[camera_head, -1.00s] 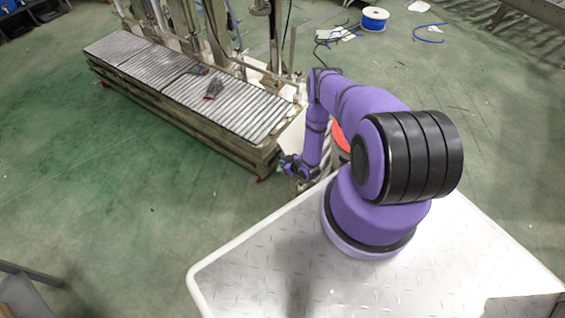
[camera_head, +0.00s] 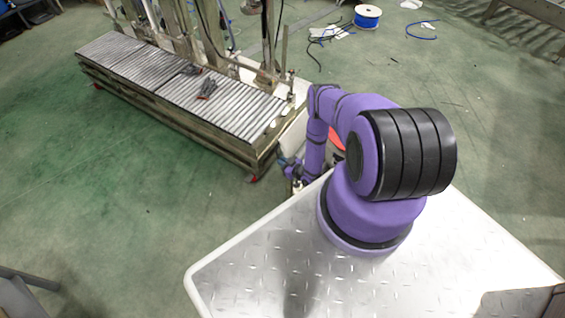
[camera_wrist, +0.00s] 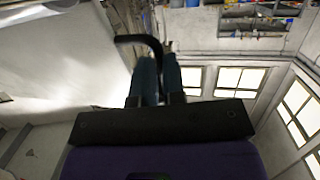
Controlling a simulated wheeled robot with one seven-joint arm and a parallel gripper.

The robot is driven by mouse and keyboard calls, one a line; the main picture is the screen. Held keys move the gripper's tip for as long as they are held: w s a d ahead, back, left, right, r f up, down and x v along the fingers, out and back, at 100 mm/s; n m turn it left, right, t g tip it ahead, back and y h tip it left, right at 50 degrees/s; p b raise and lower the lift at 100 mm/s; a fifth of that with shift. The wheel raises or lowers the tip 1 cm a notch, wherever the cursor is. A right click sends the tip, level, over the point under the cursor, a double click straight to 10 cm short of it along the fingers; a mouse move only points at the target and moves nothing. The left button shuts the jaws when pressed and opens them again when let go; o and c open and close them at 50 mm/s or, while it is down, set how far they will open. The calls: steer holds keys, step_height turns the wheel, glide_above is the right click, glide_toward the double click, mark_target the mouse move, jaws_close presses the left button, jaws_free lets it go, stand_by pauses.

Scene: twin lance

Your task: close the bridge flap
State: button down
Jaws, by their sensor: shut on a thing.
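A pale panel, seemingly the bridge flap (camera_head: 291,138), is at the near right end of the roller conveyor (camera_head: 225,103); my arm hides part of it. In the wrist view a broad white surface, likely the same flap (camera_wrist: 60,60), fills the left side. My gripper (camera_head: 284,162) is low beside that conveyor end, small and partly hidden in the head view. In the wrist view my gripper (camera_wrist: 159,62) has its two blue-grey fingers close together on a black bent handle (camera_wrist: 140,39). The handle's exact joint to the flap is unclear.
Posts and cables stand behind the conveyor. A blue cable spool (camera_head: 367,16) and loose cables lie on the floor at the back. Something red (camera_head: 337,138) shows behind my arm. Green floor left of the conveyor is clear.

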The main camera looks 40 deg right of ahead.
steer(key=c, duration=1.2)
jaws_free()
steer(key=v, duration=1)
steer(key=shift+s, duration=0.35)
steer(key=shift+r, duration=0.1)
